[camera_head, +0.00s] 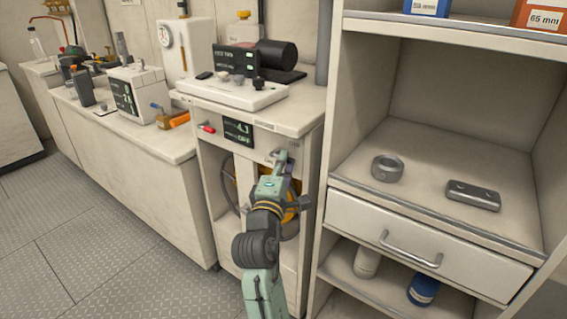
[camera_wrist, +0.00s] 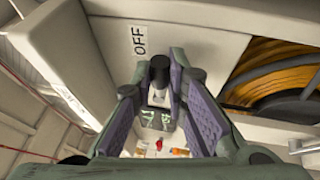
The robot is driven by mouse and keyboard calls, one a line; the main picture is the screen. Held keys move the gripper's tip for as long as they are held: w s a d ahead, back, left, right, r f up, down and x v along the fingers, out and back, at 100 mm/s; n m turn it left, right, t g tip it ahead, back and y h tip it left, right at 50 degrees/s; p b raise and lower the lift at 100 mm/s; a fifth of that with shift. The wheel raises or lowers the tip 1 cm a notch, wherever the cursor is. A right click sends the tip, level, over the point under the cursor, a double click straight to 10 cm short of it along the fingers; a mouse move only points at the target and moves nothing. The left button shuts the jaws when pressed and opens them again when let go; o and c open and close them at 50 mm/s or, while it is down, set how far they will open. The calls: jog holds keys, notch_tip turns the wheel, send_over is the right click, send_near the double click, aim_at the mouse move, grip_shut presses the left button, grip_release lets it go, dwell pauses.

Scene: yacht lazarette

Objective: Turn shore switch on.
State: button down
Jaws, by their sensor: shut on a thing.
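The display's lower line is too small to read surely. My gripper and arm hide most of the switch there.
A yellow cable coil (camera_head: 291,208) sits in the cabinet's opening behind my arm. A red handle (camera_head: 206,128) is on the cabinet's left. Open shelves with a drawer (camera_head: 420,245) stand close on the right. The floor at left is clear.

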jog(key=shift+f+b, duration=0.15)
jog(key=shift+b, duration=0.15)
jog(key=w+a+f+m+g+h+b, duration=0.1)
jog(key=m+h+b, duration=0.3)
jog(key=m+b, duration=0.4)
jog(key=a+f+m+g+h+b, duration=0.1)
jog(key=m+h+b, duration=0.3)
jog(key=m+b, duration=0.5)
jog(key=w+a+f+m+g+h+b, duration=0.1)
jog(key=m+h+b, duration=0.3)
jog(key=m+b, duration=0.4)
jog(key=shift+w+a+f+m+g+b, duration=0.35)
jog(key=shift+g+b, duration=0.25)
jog(key=shift+b, duration=1.5)
jog(key=c, duration=1.6)
grip_release()
jog(key=v, duration=1.2)
